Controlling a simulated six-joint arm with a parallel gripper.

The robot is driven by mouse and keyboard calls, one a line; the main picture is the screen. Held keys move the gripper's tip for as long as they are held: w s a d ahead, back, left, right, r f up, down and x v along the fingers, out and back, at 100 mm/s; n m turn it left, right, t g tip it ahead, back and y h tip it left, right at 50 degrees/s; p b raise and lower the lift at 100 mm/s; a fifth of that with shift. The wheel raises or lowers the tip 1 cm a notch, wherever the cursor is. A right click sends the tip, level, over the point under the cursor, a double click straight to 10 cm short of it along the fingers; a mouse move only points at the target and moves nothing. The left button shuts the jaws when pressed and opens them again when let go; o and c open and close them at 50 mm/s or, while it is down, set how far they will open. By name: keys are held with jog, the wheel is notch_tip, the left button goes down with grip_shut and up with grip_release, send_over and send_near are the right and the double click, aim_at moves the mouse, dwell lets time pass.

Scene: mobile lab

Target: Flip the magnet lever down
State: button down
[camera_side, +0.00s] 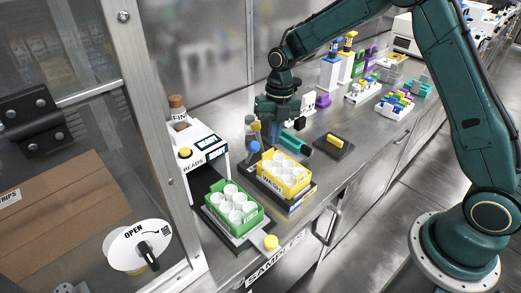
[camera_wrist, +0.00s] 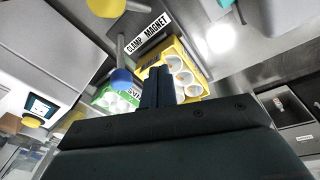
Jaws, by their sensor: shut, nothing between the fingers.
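A lever with a blue ball end (camera_wrist: 121,78) stands beside the CLAMP MAGNET label (camera_wrist: 148,33) in the wrist view. Its pale rod runs up the picture from the ball. The blue ball also shows in the side view (camera_side: 254,147), at the back left of the yellow rack, just left of and below my gripper (camera_side: 271,138). In the wrist view my gripper (camera_wrist: 157,84) has its dark fingers shut and empty, to the right of the blue ball, with a small gap in the picture. Depth between them is hard to tell.
A yellow WASH rack (camera_side: 306,180) with white cups stands close to the gripper. A green rack (camera_side: 249,219) with cups stands nearer the front. A white BEADS dispenser (camera_side: 194,154) is at the left. A second, yellow knob (camera_wrist: 106,7) lies beyond the blue ball.

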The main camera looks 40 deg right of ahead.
jog(key=shift+s+f+t, duration=0.25)
jog(key=shift+s+t, duration=0.25)
jog(key=s, duration=0.1)
jog(key=s+a, duration=0.1)
jog(key=s+f, duration=0.1)
jog(key=shift+a, duration=0.3)
jog(key=shift+s+r, duration=0.1)
jog(key=shift+r, duration=0.15)
notch_tip(320, 180, up, 10)
jog(key=d, duration=0.1)
jog(key=s+d+r+m+t, duration=0.2)
jog(key=s+r+m, duration=0.8)
jog(key=s+m, duration=0.3)
jog(key=shift+r+m+t+h, duration=0.15)
jog(key=shift+m+t+h, duration=0.25)
jog(key=shift+m, duration=1)
jog(key=shift+s, duration=0.1)
